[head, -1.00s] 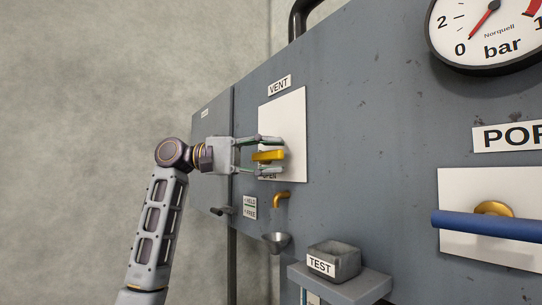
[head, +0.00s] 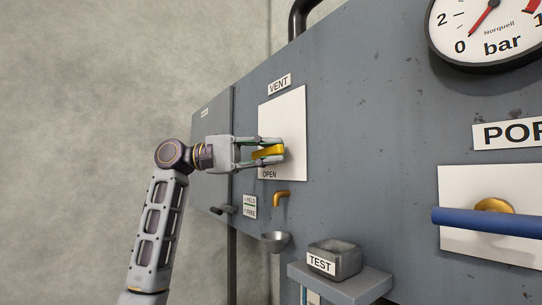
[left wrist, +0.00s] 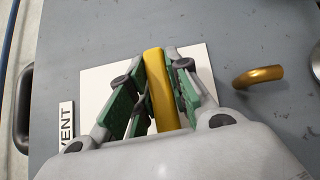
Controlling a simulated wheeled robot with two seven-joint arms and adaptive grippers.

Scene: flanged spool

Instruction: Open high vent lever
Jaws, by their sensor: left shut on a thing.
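The yellow vent lever (head: 268,152) sticks out from a white plate (head: 293,115) under a VENT label (head: 279,85). An OPEN label (head: 269,174) is at the plate's lower edge. My left gripper (head: 267,150) is shut on the lever, one finger above it and one below. In the left wrist view the lever (left wrist: 158,85) lies between the green finger pads of the gripper (left wrist: 155,90). The lever's pivot is hidden. My right gripper is in neither view.
Below the plate are a brass spout (head: 281,196), a funnel (head: 275,241) and a TEST box (head: 336,262) on a shelf (head: 345,286). A blue lever (head: 487,222) and a pressure gauge (head: 487,30) are on the right. A small dark handle (head: 222,210) is at lower left.

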